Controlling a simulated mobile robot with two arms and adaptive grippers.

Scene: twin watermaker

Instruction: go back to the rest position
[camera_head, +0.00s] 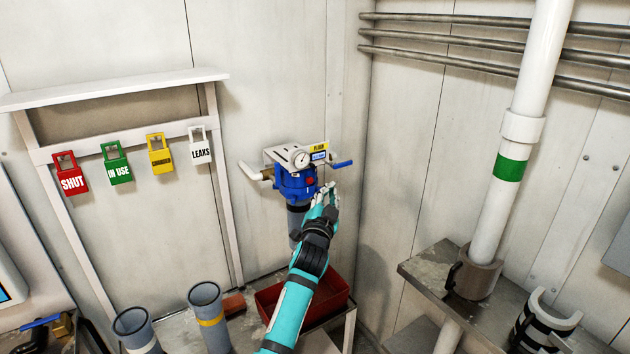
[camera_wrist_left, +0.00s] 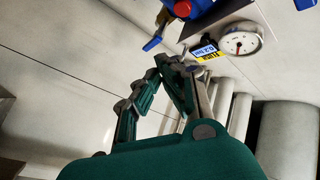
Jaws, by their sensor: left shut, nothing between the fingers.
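My left gripper (camera_head: 328,194) is shut and empty. In the head view it is raised in front of the wall, just below and beside a blue filter housing (camera_head: 296,182) with a gauge (camera_head: 301,158) and a blue lever (camera_head: 343,164). In the left wrist view the fingertips (camera_wrist_left: 167,64) meet close to the lever (camera_wrist_left: 153,43), with the gauge (camera_wrist_left: 240,42) to their right. I cannot tell whether they touch the unit. My right gripper is in neither view.
A red tray (camera_head: 340,297) lies below my left arm. Two grey cylinders (camera_head: 210,318) stand to its left. A shelf with hanging coloured tags (camera_head: 119,171) is on the left wall. A white pipe (camera_head: 494,215) rises from a metal bench (camera_head: 425,268) at right.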

